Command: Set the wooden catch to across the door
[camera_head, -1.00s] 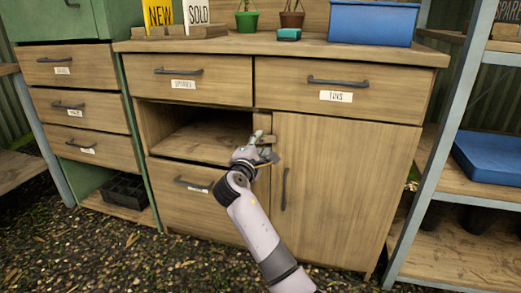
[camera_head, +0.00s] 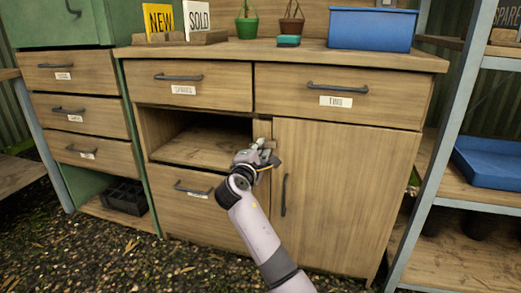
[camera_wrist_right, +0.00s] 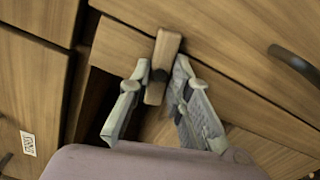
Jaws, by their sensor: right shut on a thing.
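The wooden catch (camera_wrist_right: 165,60) is a small brown block beside the cabinet door (camera_head: 345,190), at its upper left edge. In the right wrist view it stands between the two grey fingers of my right gripper (camera_wrist_right: 158,90), which is shut on its lower part. In the head view my right gripper (camera_head: 262,154) mostly hides the catch, so its exact angle across the door edge is hard to tell. The door looks closed, with a dark upright handle (camera_head: 284,195). My left gripper is not in view.
An open compartment (camera_head: 205,143) lies left of the catch. Closed drawers labelled TINS (camera_head: 340,101) and another (camera_head: 190,85) are above. A blue bin (camera_head: 370,28) and small pots stand on the worktop. A metal shelf rack (camera_head: 430,170) stands close on the right.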

